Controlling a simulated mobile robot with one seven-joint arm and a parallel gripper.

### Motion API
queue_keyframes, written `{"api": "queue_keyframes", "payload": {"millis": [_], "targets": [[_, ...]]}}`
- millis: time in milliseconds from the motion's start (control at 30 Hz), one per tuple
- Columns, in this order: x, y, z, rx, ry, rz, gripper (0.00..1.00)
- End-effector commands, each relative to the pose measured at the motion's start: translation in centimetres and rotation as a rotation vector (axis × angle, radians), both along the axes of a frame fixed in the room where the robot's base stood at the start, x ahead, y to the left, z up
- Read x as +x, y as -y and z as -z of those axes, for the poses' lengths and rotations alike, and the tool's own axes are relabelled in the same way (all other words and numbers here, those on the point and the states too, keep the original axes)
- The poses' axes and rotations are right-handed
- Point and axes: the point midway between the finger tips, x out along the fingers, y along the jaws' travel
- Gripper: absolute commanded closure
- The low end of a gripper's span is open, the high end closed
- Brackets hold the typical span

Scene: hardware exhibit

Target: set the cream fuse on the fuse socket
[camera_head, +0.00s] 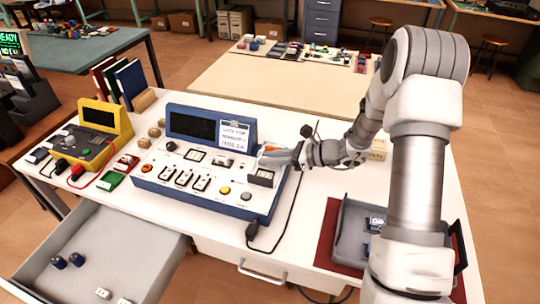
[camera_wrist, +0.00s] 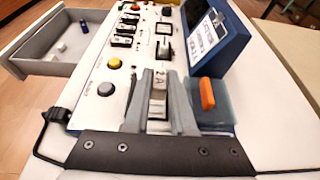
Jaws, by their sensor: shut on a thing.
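My gripper (camera_head: 273,158) is over the right end of the blue test console (camera_head: 170,196). In the wrist view its grey fingers (camera_wrist: 160,102) are shut on a pale cream fuse (camera_wrist: 158,82) marked "2 A". A dark holder (camera_head: 262,178), which looks like the fuse socket, sits on the console's right end, just in front of and below my gripper. In the wrist view the fingers and fuse hide that spot. I cannot tell whether the fuse touches the socket.
An orange piece in a clear bluish block (camera_wrist: 207,95) is close beside the fingers. The console's raised screen (camera_head: 192,124) stands behind. A black cable (camera_head: 275,235) runs along its right side. A grey tray (camera_head: 350,235) is at the right, an open drawer (camera_head: 140,245) at front left.

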Motion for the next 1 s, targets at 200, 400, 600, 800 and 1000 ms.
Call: {"api": "queue_keyframes", "payload": {"millis": [200, 400, 600, 800, 1000], "targets": [[0.0, 0.0, 2.7, 0.000, 0.001, -0.001, 1.00], [0.0, 0.0, 3.5, 0.000, 0.000, 0.000, 1.00], [0.0, 0.0, 3.4, 0.000, 0.001, 0.000, 1.00], [0.0, 0.0, 3.4, 0.000, 0.001, 0.001, 1.00], [0.0, 0.0, 3.5, 0.000, 0.001, 0.001, 1.00]]}}
